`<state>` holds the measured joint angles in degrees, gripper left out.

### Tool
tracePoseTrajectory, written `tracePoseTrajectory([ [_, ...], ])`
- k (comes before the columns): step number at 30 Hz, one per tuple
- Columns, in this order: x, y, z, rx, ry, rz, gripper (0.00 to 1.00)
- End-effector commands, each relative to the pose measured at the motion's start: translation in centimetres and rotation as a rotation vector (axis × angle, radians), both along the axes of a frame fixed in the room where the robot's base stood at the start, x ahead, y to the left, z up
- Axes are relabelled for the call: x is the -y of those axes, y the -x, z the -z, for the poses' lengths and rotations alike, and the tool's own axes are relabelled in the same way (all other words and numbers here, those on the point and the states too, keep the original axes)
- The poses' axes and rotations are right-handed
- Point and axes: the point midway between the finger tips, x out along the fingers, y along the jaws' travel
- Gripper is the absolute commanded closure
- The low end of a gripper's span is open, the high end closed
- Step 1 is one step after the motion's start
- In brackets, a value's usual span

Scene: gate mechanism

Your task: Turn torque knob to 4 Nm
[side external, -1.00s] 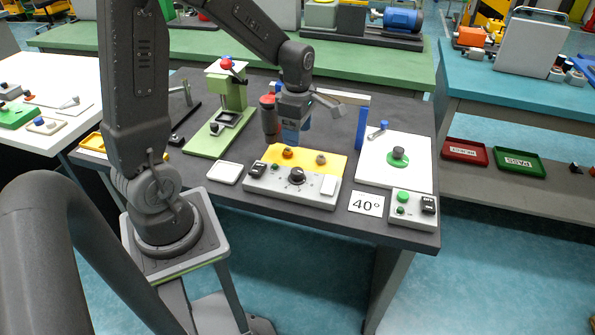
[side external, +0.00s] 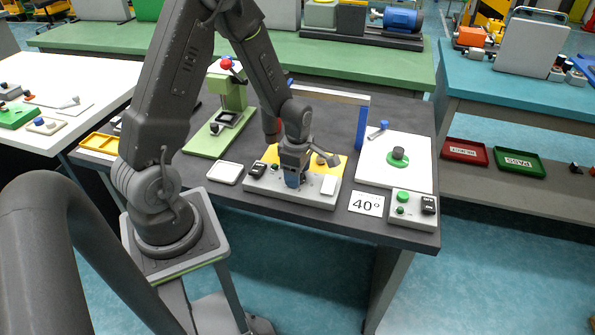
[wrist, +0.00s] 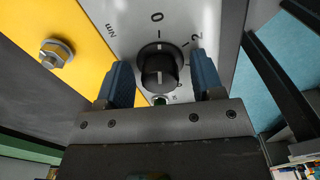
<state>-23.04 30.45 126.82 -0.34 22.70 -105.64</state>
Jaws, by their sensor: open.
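The black torque knob (wrist: 158,70) sits on a light grey control panel (wrist: 226,18) in the wrist view. The knob's white pointer line is directed towards the printed 0. A 2 is printed to its right, and "Nm" to its left. My gripper (wrist: 162,75) is open, with one blue-padded finger on each side of the knob and a gap visible at both sides. In the side external view my gripper (side external: 292,178) is low over the middle of the panel (side external: 318,199) and hides the knob. Any mark for 4 is not readable.
A yellow plate (side external: 340,164) lies behind the panel, with a hex nut (wrist: 56,53) on it in the wrist view. A "40°" card (side external: 366,203) and a button box (side external: 412,208) stand to the right.

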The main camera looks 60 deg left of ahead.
Motion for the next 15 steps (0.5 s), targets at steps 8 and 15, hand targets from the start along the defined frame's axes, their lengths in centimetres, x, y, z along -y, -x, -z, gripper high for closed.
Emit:
tracePoseTrajectory([
  [8,0.00,-0.01,-0.04,0.000,0.000,0.000,0.51],
  [15,-0.01,-0.01,-0.06,0.000,0.000,0.000,0.73],
])
